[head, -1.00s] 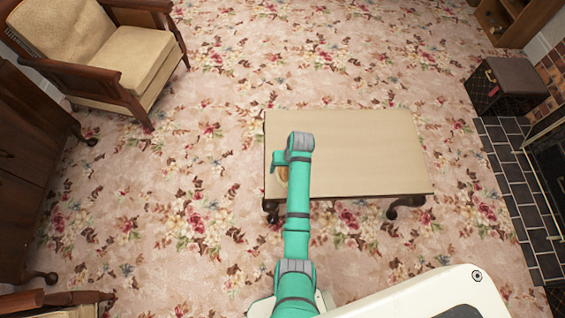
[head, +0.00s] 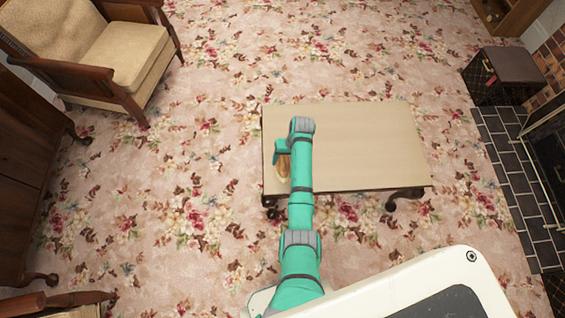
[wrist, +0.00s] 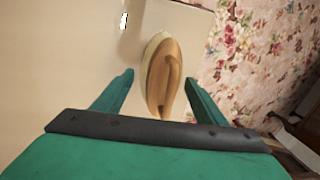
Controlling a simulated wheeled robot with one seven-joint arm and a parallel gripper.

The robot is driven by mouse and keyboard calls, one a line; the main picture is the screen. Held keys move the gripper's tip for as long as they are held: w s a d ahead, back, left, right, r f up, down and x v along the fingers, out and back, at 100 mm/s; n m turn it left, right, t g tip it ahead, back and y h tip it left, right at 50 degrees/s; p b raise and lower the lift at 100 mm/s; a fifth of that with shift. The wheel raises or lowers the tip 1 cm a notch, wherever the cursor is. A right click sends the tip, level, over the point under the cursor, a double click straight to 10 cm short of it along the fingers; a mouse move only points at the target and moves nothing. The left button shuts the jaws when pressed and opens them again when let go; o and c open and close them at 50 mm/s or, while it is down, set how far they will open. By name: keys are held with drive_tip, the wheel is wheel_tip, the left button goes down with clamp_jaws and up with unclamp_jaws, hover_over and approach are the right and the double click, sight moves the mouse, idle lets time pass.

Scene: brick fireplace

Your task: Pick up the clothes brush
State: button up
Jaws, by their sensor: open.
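The clothes brush (wrist: 161,75) is a wooden oval with a handle on top and a pale edge. It lies near the edge of the beige table (head: 370,145). In the head view the brush (head: 284,168) shows at the table's left end, partly hidden by my arm. My gripper (wrist: 157,82) is open in the wrist view, with one finger on each side of the brush's near part. I cannot tell how far above it the fingers are. In the head view the fingers are hidden by my arm.
An armchair (head: 125,55) stands at the upper left and a dark cabinet (head: 30,180) at the left. A dark box (head: 503,75) stands by the hearth at the right. The rest of the tabletop is clear, and floral carpet surrounds the table.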

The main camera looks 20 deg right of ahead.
drive_tip(key=shift+a+f, duration=0.2)
drive_tip(key=shift+f, duration=0.65)
drive_tip(key=shift+a+f, duration=0.2)
drive_tip(key=shift+f, duration=0.6)
drive_tip(key=shift+w, duration=0.1)
drive_tip(key=c, duration=0.9)
drive_tip(key=shift+r, duration=0.5)
drive_tip(key=shift+c, duration=1.3)
wheel_tip(320, 180, up, 2)
drive_tip(key=shift+d+r, duration=0.1)
drive_tip(key=shift+r, duration=0.15)
drive_tip(key=s+d+r, duration=0.6)
drive_tip(key=s+r, duration=0.3)
drive_tip(key=s, duration=0.3)
drive_tip(key=shift+s+d+r, duration=0.15)
drive_tip(key=shift+d+r, duration=0.1)
drive_tip(key=shift+d, duration=0.15)
